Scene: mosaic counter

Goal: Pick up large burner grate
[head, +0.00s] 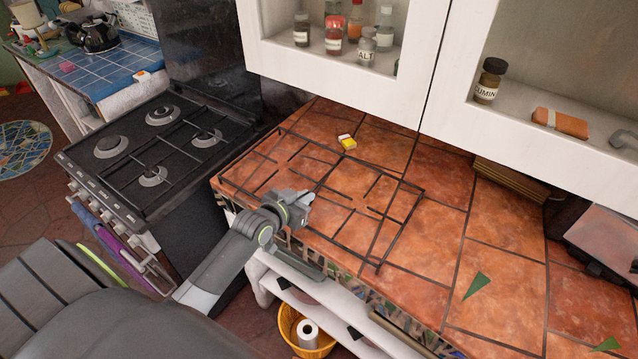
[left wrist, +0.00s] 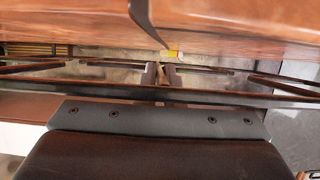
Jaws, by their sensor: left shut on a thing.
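The large burner grate (head: 401,230), a flat dark metal frame with thin crossbars, spreads over the terracotta-tiled counter, roughly level. I cannot tell whether it touches the tiles or hangs just above them. My left gripper (head: 300,203) is shut on its front bar, near the middle of the near side. In the left wrist view the grate's bar (left wrist: 215,98) runs across just past my grey gripper (left wrist: 160,120); the closed fingertips are not clearly visible there. My right gripper is not in view.
The black stove (head: 135,150) with several burners stands left of the counter. A small yellow box (head: 347,142) lies behind the grate. White cabinets (head: 345,65) hang above the back. Green triangular pieces (head: 476,285) lie on the right counter. A basket (head: 290,325) stands below.

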